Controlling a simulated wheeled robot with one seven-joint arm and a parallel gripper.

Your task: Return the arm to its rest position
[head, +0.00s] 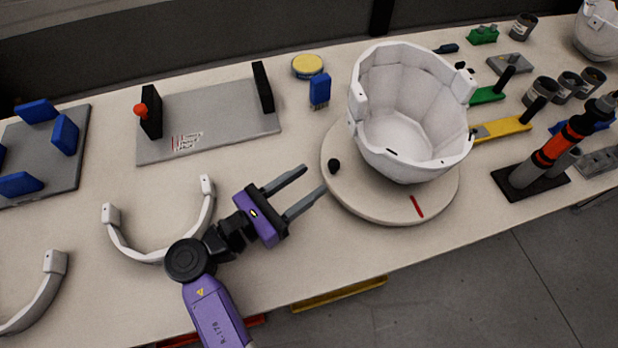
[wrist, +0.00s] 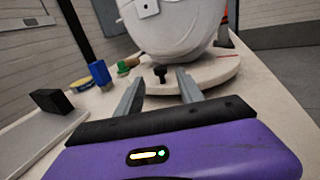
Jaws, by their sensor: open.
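My purple and black gripper (head: 297,193) is open and empty above the bench, left of the round turntable. Its two grey fingers point right, towards the turntable; they also show in the wrist view (wrist: 160,88). A white faceted helmet shell (head: 405,165) sits open side up on the turntable (head: 440,197); its lower part shows in the wrist view (wrist: 180,30). A small black knob (head: 334,166) stands on the turntable's rim, close to the fingertips, and it appears between the fingers in the wrist view (wrist: 160,73). My arm reaches in from the bottom edge.
A curved white band (head: 143,254) lies by my wrist, another (head: 40,295) at far left. A grey plate with black uprights (head: 215,118), a blue brush (head: 320,90) and a yellow-lidded tin (head: 307,66) are behind. An orange and black tool (head: 560,145) stands at right.

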